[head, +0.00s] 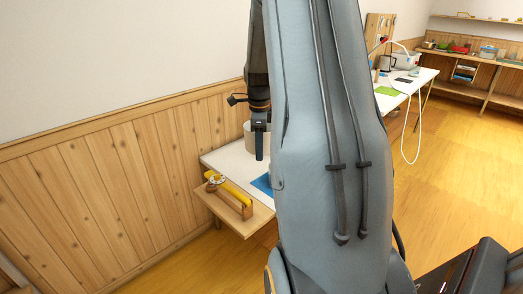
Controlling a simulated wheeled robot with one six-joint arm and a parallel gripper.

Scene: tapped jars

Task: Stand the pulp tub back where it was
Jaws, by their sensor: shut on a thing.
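A beige-grey round tub (249,132), which looks like the pulp tub, shows at the far end of the white table (222,160) near the wall. My gripper (262,145) points down at it and is shut on it, with a dark finger in front of its side. My own arm hides the tub's right part and much of the table. I cannot tell whether the tub's base touches the table. A blue mat (262,184) lies on the table in front, partly hidden by my arm.
A low wooden shelf (238,222) with a yellow bar (228,192) and a small pale object (214,182) juts from the table's near left side. A panelled wall (110,180) bounds the left. Another white table (408,88) stands at right, with a white hose hanging off it.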

